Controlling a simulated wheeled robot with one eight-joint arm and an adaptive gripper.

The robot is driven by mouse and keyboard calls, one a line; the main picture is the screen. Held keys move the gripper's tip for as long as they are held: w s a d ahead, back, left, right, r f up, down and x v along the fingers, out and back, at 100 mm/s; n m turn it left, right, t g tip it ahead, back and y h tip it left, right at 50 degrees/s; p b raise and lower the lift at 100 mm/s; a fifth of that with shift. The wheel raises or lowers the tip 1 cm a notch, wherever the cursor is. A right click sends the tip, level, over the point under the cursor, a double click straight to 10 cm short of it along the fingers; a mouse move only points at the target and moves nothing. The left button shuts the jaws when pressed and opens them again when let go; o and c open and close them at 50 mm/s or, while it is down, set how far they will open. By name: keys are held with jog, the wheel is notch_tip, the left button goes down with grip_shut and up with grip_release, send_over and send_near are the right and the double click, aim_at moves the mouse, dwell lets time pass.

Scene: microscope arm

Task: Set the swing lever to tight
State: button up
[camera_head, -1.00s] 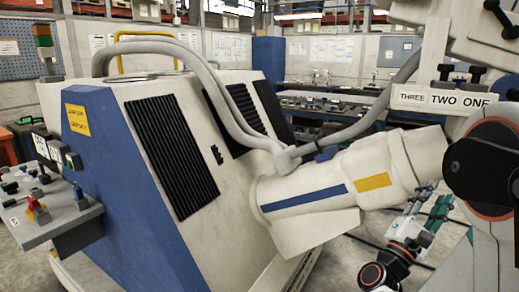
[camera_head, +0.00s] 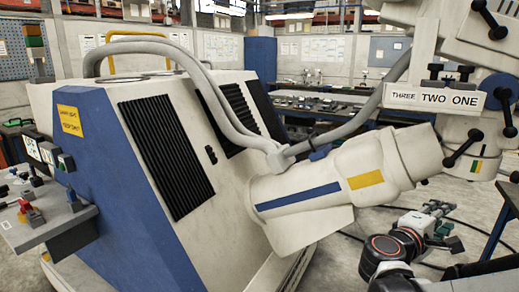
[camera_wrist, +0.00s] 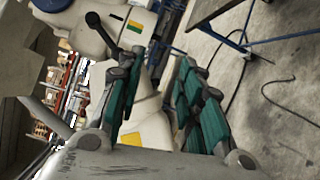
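A black lever with knobbed ends (camera_head: 463,147) sits on the white microscope arm at the right, beside a small green, yellow and orange label (camera_head: 475,167). What appears to be the same lever (camera_wrist: 101,28) shows at the upper left of the wrist view, near a similar label (camera_wrist: 135,26). I cannot read any "tight" mark, nor tell for sure that this is the swing lever. My gripper (camera_head: 446,225) is below the lever in the head view, apart from it. In the wrist view my gripper (camera_wrist: 158,62) has its green-padded fingers spread, with nothing between them held.
Other black levers (camera_head: 488,19) and switches sit on the microscope arm above a "THREE TWO ONE" plate (camera_head: 436,97). A blue-legged table (camera_head: 500,215) stands at the right; cables lie on the floor.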

jog(key=s+a+f+m+y, duration=0.2)
jog(key=s+a+f+y, duration=0.1)
jog(key=a, duration=0.5)
jog(key=s+a+f+m+g+y, duration=0.1)
jog(key=s+a+f+m+y, duration=0.2)
jog(key=s+a+y, duration=0.3)
jog(key=s+a+f+m+y, duration=0.3)
jog(key=s+a+y, duration=0.2)
jog(key=a, duration=0.5)
jog(key=shift+s+a+y, duration=0.25)
jog(key=shift+y, duration=0.55)
jog(key=shift+d, duration=0.1)
